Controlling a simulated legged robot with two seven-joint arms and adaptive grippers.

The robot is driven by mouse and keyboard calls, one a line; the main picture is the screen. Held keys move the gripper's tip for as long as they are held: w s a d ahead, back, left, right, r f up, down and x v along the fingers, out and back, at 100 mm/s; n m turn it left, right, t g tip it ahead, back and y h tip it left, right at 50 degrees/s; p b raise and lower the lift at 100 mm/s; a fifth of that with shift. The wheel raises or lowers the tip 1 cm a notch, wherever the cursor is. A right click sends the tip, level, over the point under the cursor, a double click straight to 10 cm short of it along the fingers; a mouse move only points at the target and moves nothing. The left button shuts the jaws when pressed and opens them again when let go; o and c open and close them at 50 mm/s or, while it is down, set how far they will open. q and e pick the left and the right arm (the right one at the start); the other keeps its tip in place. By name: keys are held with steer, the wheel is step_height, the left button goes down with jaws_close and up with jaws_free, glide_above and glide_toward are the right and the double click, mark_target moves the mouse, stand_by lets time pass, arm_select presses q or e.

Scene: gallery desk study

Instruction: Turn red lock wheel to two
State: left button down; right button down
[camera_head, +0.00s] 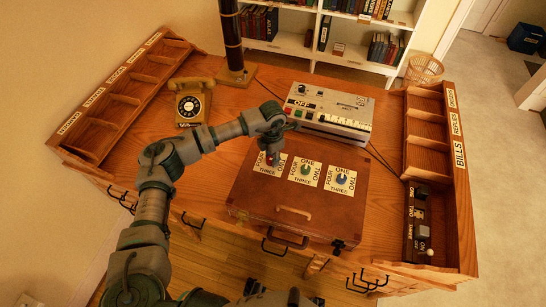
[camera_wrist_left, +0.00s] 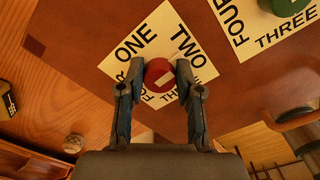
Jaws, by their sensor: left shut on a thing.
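The red lock wheel (camera_wrist_left: 158,72) sits on a white card (camera_wrist_left: 160,30) marked ONE, TWO, THREE and FOUR. A short pale mark shows on the wheel; I cannot tell for sure which word it points to. My left gripper (camera_head: 271,158) reaches down over the left card on the brown case (camera_head: 255,207). In the left wrist view its two fingers (camera_wrist_left: 160,67) are closed on either side of the wheel. They partly cover FOUR and THREE. My right gripper is not in view.
A green wheel (camera_head: 306,169) and a blue wheel (camera_head: 342,178) sit on cards to the right. Behind the case stands a grey device (camera_head: 330,103) with buttons. A yellow telephone (camera_head: 191,104) is at the left. Wooden sorters (camera_head: 460,175) line both desk sides.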

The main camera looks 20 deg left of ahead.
arm_select(q)
steer(key=shift+m, duration=0.3)
steer(key=c, duration=0.8)
jaws_free()
steer(key=shift+a, duration=0.1)
steer(key=shift+o, duration=0.2)
steer(key=shift+r, duration=0.1)
step_height(320, 180, up, 12)
steer(key=shift+f, duration=0.2)
